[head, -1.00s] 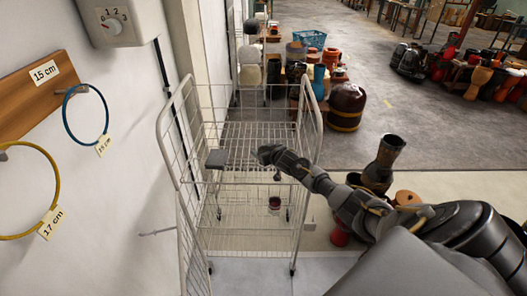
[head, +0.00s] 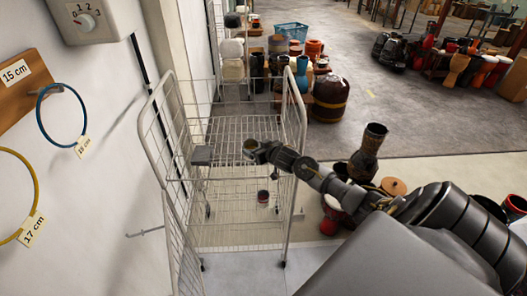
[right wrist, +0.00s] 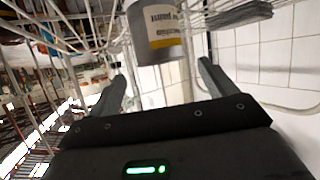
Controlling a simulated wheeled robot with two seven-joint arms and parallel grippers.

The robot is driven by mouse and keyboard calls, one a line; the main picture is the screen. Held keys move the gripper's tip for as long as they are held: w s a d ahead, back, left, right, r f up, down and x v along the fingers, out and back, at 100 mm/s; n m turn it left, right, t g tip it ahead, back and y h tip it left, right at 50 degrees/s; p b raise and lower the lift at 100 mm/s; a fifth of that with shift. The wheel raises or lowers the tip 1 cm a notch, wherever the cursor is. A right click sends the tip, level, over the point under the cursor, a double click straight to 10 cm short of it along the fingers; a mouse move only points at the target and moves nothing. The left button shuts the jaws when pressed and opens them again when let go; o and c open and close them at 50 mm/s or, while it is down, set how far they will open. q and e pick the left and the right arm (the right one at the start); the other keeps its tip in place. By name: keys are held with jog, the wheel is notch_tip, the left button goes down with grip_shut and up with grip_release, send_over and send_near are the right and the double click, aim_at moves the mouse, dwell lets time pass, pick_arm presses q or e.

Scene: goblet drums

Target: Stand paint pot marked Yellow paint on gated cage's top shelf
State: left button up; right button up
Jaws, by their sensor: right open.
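The gated cage (head: 222,122) is a white wire trolley by the wall, with an upper wire shelf (head: 228,166) and a lower one. In the right wrist view a grey pot (right wrist: 157,32) with a white and yellow label is at the tips of my right gripper (right wrist: 162,72); its lettering looks upside down and is too blurred to read surely. The fingers are open, one on each side of the pot; contact cannot be told. In the head view my right gripper (head: 254,150) is at the upper shelf's level, inside the cage's right part. My left gripper is not in view.
A grey block (head: 202,155) is at the cage's left side. A dark pot (head: 263,197) with a pale band stands lower in the cage. Rings hang on the left wall. Goblet drums (head: 367,152) stand to the right, near my arm.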

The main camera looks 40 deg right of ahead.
jog(key=v, duration=0.4)
jog(key=shift+s+a+r, duration=0.1)
jog(key=shift+s+r, duration=0.05)
jog(key=shift+s, duration=0.1)
